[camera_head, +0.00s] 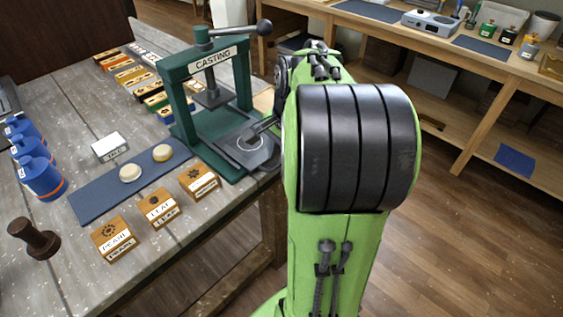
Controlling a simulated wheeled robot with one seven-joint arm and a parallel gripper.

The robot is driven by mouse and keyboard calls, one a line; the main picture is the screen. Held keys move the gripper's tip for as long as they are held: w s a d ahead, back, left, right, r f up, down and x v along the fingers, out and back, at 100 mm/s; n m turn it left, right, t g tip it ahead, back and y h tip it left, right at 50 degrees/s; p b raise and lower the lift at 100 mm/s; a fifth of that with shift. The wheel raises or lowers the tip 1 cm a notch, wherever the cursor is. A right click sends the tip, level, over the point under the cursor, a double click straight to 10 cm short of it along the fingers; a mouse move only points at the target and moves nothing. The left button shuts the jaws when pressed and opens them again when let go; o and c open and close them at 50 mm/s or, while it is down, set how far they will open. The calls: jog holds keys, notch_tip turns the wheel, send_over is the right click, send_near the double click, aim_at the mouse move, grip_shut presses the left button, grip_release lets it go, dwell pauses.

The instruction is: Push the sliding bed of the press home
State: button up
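The green press (243,90) labelled CASTING stands on the grey wooden table, with a lever ending in a dark ball on top. Its dark sliding bed (229,146) sticks out of the frame towards the table's right edge and bears a round ring mark. My green and black arm rises at the right of the press and hides part of the bed's outer side. The end of my gripper (256,134) shows as a small dark part over the bed's outer end. I cannot tell whether it touches the bed or whether its fingers are apart.
A blue mat (100,197) with two pale round pieces lies left of the press. Several labelled wooden blocks (160,208) stand in front of it. A wooden workbench (480,62) is behind right.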

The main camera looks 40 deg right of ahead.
aim_at(242, 128)
jog(key=shift+f, duration=0.15)
grip_shut()
jog(key=shift+w, duration=0.1)
jog(key=w+p, duration=0.4)
jog(key=w, duration=0.2)
jog(key=w+p, duration=0.4)
jog(key=w, duration=0.2)
jog(key=shift+w+a+r, duration=0.15)
jog(key=shift+w+r, duration=0.05)
jog(key=shift+w, duration=0.2)
jog(key=shift+w+f, duration=0.1)
jog(key=shift+w, duration=0.05)
grip_release()
jog(key=shift+w, duration=0.1)
